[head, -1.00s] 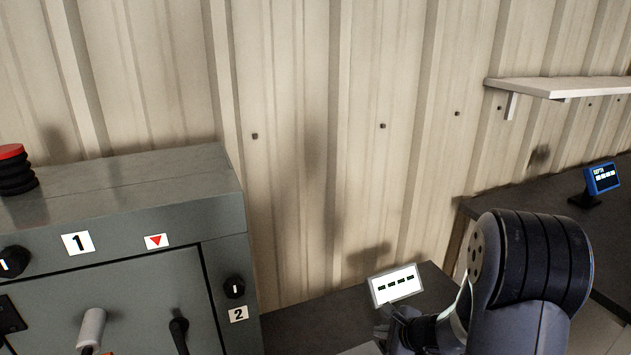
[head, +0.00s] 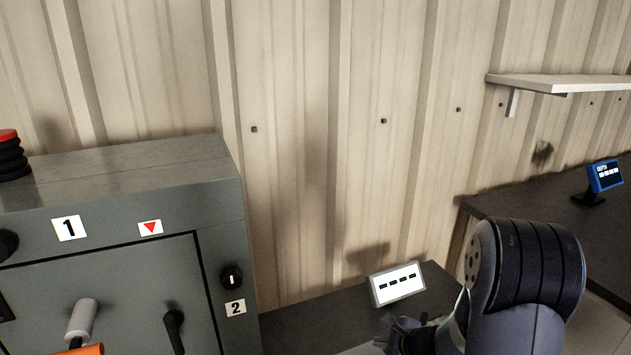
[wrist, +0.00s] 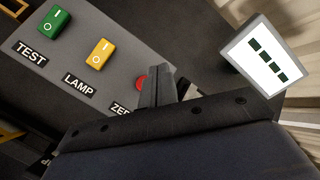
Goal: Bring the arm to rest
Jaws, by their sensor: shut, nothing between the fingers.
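My arm's dark, rounded joint shows at the lower right of the head view, in front of the dark bench. My gripper (wrist: 158,84) is in the middle of the wrist view, with its fingers together and nothing between them. It is over or close to a grey panel (wrist: 107,22) with a green TEST switch (wrist: 56,21), a yellow LAMP switch (wrist: 101,53) and a red button (wrist: 141,83), partly hidden by the fingers. Whether the fingers touch the panel I cannot tell.
A grey cabinet (head: 120,183) with knobs and handles stands at the left. A white display (head: 397,284) showing dashes is on the bench left of my arm; it also shows in the wrist view (wrist: 265,57). A blue display (head: 605,175) and a shelf (head: 560,82) are at the right.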

